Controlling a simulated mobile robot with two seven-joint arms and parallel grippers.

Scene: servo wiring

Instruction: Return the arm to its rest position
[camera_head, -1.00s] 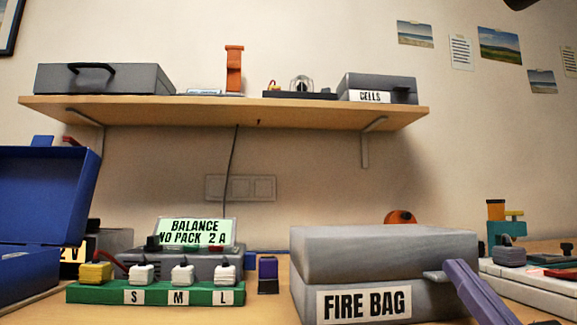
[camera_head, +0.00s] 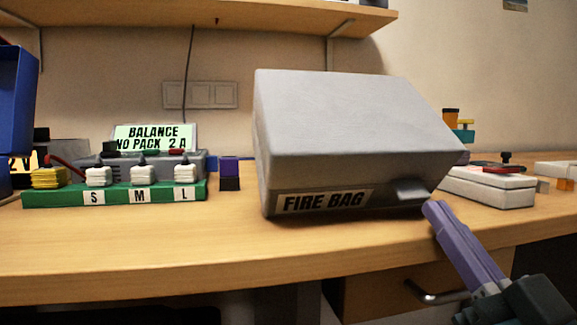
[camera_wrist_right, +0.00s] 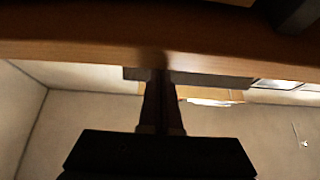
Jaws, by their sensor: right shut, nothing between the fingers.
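My right gripper (camera_head: 434,208) comes in from the lower right of the head view, its purple fingers together and empty. Its tips are by the lower right front corner of the grey FIRE BAG box (camera_head: 340,115), just below the box's front tab (camera_head: 413,191). I cannot tell whether they touch it. In the right wrist view the dark fingers (camera_wrist_right: 161,76) lie close together under a wooden edge (camera_wrist_right: 80,50), with nothing between them. My left gripper is not in view.
The wooden table (camera_head: 120,250) has clear room in front. A green strip (camera_head: 60,195) with white plugs and the BALANCE charger (camera_head: 155,137) stand left. A white device (camera_head: 490,188) stands right. A drawer handle (camera_head: 432,297) is below the table edge.

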